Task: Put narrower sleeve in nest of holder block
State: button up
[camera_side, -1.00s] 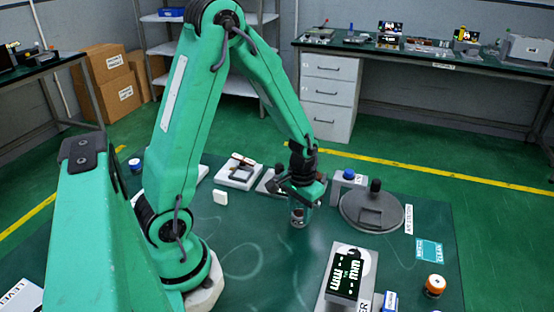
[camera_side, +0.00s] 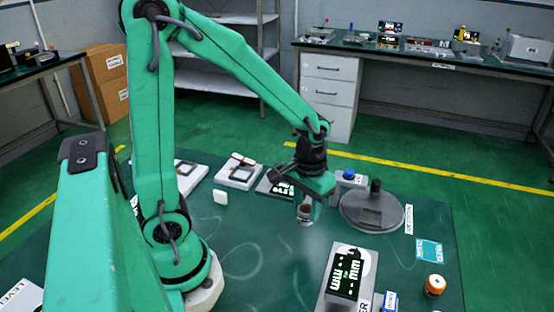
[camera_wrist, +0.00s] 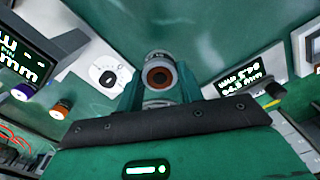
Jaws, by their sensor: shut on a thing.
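My gripper (camera_side: 309,200) is shut on a small sleeve (camera_side: 305,213) and holds it upright, apparently just above the green mat. In the wrist view the sleeve (camera_wrist: 158,75) is seen end-on between the fingers, with a grey outer wall and a copper-brown ring inside. I cannot tell from its looks whether it is the narrower one. Which thing is the holder block is not clear. A pale block (camera_side: 238,183) with a dark square on top lies behind and left of my gripper, and another pale block (camera_side: 188,184) lies farther left.
A round grey base (camera_side: 385,223) with a black knob stands right of my gripper. A display unit (camera_side: 345,272) is in front, with an orange-topped jar (camera_side: 435,284) to its right. A second display (camera_side: 275,188) is just behind my gripper. The mat left of the front display is clear.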

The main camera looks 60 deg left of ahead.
jog(key=shift+s+d+r, duration=0.25)
jog(key=shift+d+r, duration=0.2)
jog(key=shift+d, duration=0.25)
jog(key=shift+s+d+r, duration=0.25)
jog(key=shift+d+r, duration=0.2)
jog(key=shift+d, duration=0.25)
jog(key=shift+s+d+r, duration=0.25)
jog(key=shift+d+r, duration=0.2)
jog(key=shift+d, duration=0.25)
jog(key=shift+a, duration=0.15)
jog(key=a+r+n, duration=0.2)
jog(key=a+n, duration=1.6)
jog(key=a, duration=0.5)
jog(key=shift+a+r, duration=0.25)
jog(key=shift+a, duration=0.05)
send_over(241, 175)
notch_tip(241, 175, down, 7)
jog(key=shift+d, duration=0.1)
jog(key=shift+f, duration=2)
